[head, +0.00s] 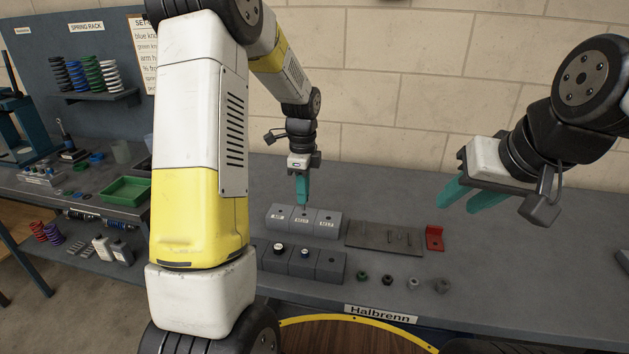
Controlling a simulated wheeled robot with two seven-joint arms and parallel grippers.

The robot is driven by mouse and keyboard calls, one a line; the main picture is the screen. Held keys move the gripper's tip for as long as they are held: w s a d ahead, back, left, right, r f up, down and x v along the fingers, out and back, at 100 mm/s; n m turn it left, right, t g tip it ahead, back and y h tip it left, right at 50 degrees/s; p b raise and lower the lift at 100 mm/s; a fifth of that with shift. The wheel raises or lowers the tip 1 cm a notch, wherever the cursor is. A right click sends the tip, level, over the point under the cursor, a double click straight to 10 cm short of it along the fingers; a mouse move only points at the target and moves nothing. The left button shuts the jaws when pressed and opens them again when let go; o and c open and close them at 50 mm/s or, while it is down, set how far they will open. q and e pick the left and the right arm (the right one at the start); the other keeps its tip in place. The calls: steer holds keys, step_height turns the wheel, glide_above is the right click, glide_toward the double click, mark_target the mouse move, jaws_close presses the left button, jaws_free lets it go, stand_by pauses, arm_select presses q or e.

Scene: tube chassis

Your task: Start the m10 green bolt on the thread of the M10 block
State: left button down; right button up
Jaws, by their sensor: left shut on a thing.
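My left gripper (303,187) is above the back row of grey blocks, its teal fingers pointing down. It is shut on a thin bolt (304,208), of which only a dark shank tip shows below the fingertips. The bolt's head and colour are hidden by the fingers. The tip is at or just above the middle labelled block, the M10 block (302,225); I cannot tell whether it is in the hole. My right gripper (472,195) is open and empty, raised over the right side of the bench.
A green tray (126,190) is on the left bench.

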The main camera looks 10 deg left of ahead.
arm_select(q)
steer(key=shift+f, duration=0.2)
stand_by(0.5)
steer(key=shift+f, duration=1.85)
steer(key=shift+f, duration=0.15)
steer(key=c, duration=1.2)
jaws_free()
steer(key=shift+c, duration=0.2)
steer(key=shift+r, duration=3.95)
